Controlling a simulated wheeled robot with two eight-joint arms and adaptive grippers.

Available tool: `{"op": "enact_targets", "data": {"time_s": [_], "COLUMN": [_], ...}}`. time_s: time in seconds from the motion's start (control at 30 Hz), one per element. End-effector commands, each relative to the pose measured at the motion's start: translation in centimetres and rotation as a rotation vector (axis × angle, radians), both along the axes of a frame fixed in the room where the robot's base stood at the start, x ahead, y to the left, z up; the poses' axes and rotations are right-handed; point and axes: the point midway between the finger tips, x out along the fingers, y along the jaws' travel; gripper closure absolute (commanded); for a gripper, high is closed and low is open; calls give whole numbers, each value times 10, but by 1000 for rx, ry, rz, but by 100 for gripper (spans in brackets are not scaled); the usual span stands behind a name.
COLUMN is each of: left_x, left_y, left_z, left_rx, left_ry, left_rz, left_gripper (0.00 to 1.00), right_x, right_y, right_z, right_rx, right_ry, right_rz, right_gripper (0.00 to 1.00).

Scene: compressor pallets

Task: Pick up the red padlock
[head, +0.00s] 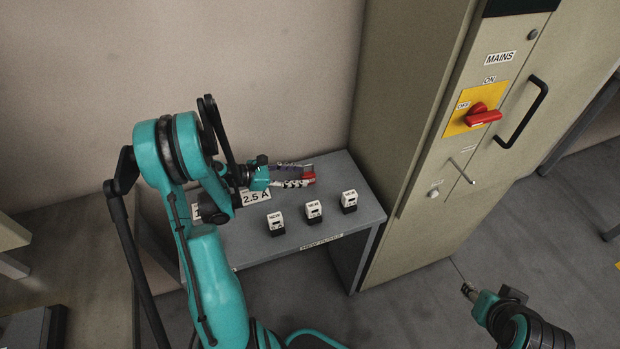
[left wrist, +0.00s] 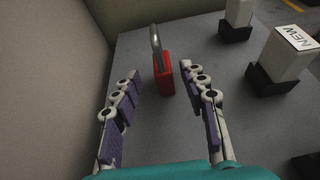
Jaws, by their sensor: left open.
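The red padlock (left wrist: 163,80) with a grey shackle stands on the grey table in the left wrist view, just beyond and between my left fingertips. In the head view a small red part of it (head: 308,176) shows at the end of my left gripper (head: 296,175); the rest is hidden by the fingers. My left gripper also shows in the left wrist view (left wrist: 164,78), open, with one finger on each side of the padlock's line. I cannot tell whether either finger touches it. My right gripper (head: 469,291) is low at the right in the head view, away from the table.
Several white blocks marked NEW on black bases, one of them here (head: 313,211), stand near the front of the grey table (head: 295,235). A tall cabinet (head: 430,190) with a red MAINS switch (head: 483,115) stands right of it. A wall is behind.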

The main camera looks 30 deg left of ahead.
Motion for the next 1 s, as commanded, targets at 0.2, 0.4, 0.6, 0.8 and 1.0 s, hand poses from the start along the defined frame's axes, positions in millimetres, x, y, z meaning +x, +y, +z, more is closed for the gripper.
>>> {"op": "enact_targets", "data": {"time_s": [0.2, 0.4, 0.6, 0.8, 1.0], "left_x": [21, 26, 26, 26, 26], "left_y": [-25, -28, -28, -28, -28], "left_z": [-12, -12, -12, -12, -12], "left_rx": [1, 2, 2, 2, 2], "left_ry": [0, 0, 0, 0, 0], "left_rz": [-4, 1, -1, -1, -1], "left_gripper": [57, 57, 78, 100, 100], "right_x": [0, 0, 0, 0, 0], "right_y": [0, 0, 0, 0, 0], "right_z": [-16, -17, -16, -16, -16], "right_rx": [0, 0, 0, 0, 0], "right_ry": [0, 0, 0, 0, 0], "right_rz": [0, 0, 0, 0, 0], "right_gripper": [60, 60, 60, 60, 60]}}
